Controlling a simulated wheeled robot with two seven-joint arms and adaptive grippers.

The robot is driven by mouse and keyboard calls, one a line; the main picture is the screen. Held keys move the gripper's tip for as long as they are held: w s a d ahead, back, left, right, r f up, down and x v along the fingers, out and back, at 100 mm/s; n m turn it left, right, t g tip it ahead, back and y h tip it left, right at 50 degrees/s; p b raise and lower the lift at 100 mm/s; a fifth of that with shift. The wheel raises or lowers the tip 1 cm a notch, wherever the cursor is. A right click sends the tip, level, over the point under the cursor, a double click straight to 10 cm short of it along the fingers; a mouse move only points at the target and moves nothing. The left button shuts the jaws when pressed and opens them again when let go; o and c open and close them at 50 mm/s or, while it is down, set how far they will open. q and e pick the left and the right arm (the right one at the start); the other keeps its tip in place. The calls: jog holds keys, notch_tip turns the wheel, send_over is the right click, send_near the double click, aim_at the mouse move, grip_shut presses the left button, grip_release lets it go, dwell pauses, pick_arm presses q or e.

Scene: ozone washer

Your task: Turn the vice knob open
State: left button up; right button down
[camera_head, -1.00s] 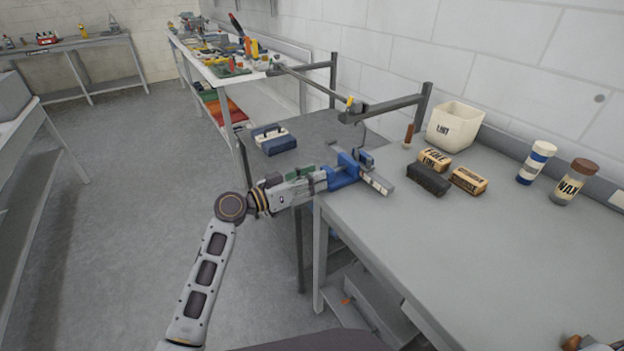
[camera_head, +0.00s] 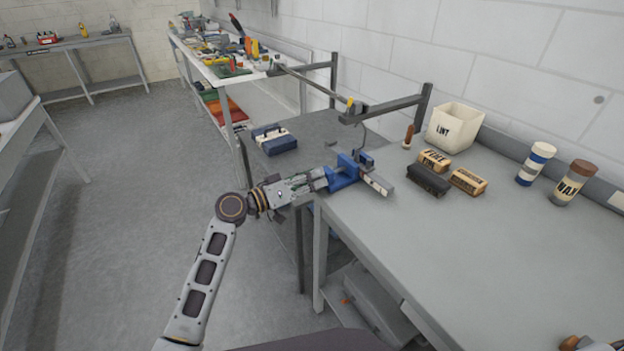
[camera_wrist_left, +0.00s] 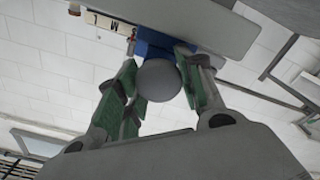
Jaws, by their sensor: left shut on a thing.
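The blue vice (camera_head: 345,174) is at the left edge of the grey workbench. Its pale jaw bar reaches right over the bench top. My left gripper (camera_head: 323,179) comes to the vice from the left, at the bench edge. In the left wrist view, the round grey vice knob (camera_wrist_left: 158,80) sits between the green-padded fingers of my left gripper, which is shut on it. The blue vice body (camera_wrist_left: 153,46) shows just beyond the knob. The knob is hidden by the gripper in the head view. My right gripper is out of view.
Right of the vice on the workbench (camera_head: 480,240) are a dark brush (camera_head: 428,180), small labelled blocks (camera_head: 467,182), a cream bin (camera_head: 454,128) and a wax bottle (camera_head: 572,184). A blue case (camera_head: 274,139) lies on a lower surface behind. Floor left of the bench is clear.

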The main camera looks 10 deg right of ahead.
pick_arm(q)
jog(key=o, duration=1)
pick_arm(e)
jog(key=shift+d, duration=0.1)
pick_arm(q)
jog(key=shift+f, duration=0.1)
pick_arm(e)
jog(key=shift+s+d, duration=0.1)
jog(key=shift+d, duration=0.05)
pick_arm(q)
jog(key=shift+m, duration=0.4)
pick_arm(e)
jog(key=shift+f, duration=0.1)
pick_arm(q)
jog(key=shift+m+b, duration=0.3)
jog(key=shift+m, duration=0.8)
jog(key=shift+s+r+m, duration=0.1)
jog(key=shift+r+m, duration=0.1)
jog(key=shift+m, duration=1.9)
